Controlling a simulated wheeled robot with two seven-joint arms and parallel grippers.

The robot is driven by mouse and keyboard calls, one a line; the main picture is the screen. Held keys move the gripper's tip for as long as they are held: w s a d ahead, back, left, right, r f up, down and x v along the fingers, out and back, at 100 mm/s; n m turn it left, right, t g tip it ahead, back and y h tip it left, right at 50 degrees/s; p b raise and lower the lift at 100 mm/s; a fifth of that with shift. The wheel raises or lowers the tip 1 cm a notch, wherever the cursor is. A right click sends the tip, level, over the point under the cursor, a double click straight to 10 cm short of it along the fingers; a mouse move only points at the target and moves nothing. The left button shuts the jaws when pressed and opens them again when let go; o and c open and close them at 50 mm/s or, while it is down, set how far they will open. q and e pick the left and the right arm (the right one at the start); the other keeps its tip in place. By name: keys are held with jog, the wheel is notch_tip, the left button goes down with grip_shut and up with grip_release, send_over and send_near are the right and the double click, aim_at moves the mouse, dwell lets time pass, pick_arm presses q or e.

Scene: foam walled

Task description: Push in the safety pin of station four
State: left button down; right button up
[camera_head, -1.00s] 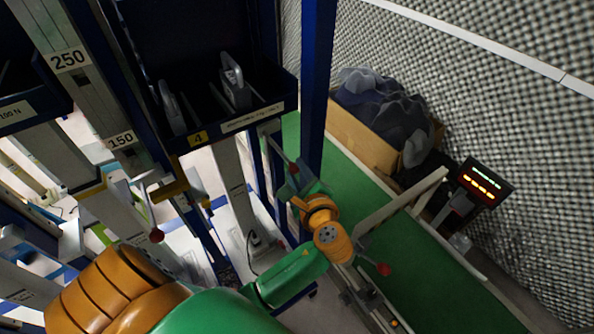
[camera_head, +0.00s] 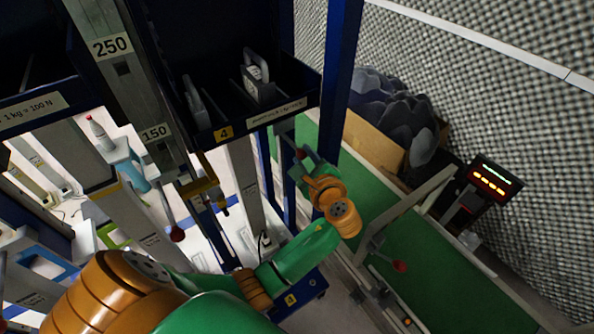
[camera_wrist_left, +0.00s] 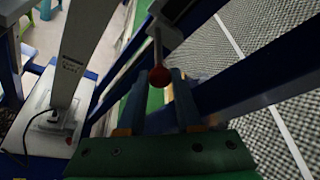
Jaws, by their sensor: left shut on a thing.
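The yellow label "4" of station four (camera_head: 223,133) is on the front of a dark blue bin. My left gripper (camera_head: 304,164) is below the bin's right end, beside a blue upright. It is shut at a red ball (camera_head: 300,153) on a thin metal rod. In the left wrist view the red ball (camera_wrist_left: 159,76) sits between my left fingertips (camera_wrist_left: 159,92), the rod running up from it to a grey block. The fingers partly hide the ball in the head view. I cannot tell how far any pin is pushed in. My right gripper is out of view.
A blue upright (camera_head: 342,75) stands close to my left gripper. A third red ball (camera_head: 176,233) hangs at left. A cardboard box (camera_head: 375,145) and lit display (camera_head: 490,180) stand at right.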

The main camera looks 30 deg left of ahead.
aim_at(293, 146)
pick_arm(q)
jog(key=a, duration=0.1)
jog(key=w+a, duration=0.1)
jog(key=a, duration=0.2)
jog(key=shift+w+a+p, duration=0.15)
jog(key=shift+w+p, duration=0.1)
jog(key=shift+p, duration=0.1)
jog(key=shift+w+r, duration=0.15)
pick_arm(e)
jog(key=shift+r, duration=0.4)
pick_arm(q)
jog(key=c, duration=0.9)
grip_release()
jog(key=shift+o, duration=0.2)
jog(key=shift+a, duration=0.1)
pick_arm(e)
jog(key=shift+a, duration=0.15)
pick_arm(q)
jog(key=b+v, duration=0.1)
jog(key=v, duration=0.6)
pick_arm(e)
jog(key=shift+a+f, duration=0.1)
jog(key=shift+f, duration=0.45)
